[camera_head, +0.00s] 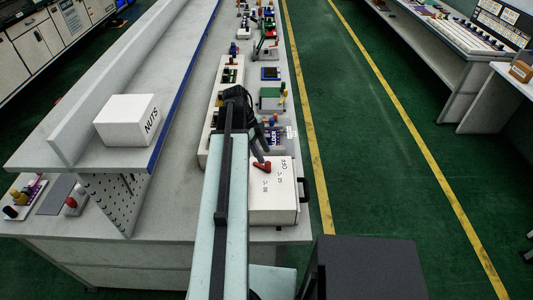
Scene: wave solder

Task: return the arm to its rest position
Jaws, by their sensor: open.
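My pale arm reaches forward from the bottom of the picture over the workbench. At its far end my dark gripper (258,147) points down towards the near end of the bench. It is open; the gap between its fingers is hard to make out. Just below the fingers in the picture is a red switch lever (262,167) on a white box (278,208) marked OFF. Whether a finger touches the lever, I cannot tell. My arm hides part of the bench and the box's left side.
Small boards and parts, including a green one (270,97), line the bench's right side. A raised shelf (120,75) with a white NUTS box (127,119) stands left. Green floor with yellow lines (375,130) is clear right; a control desk (460,35) stands beyond.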

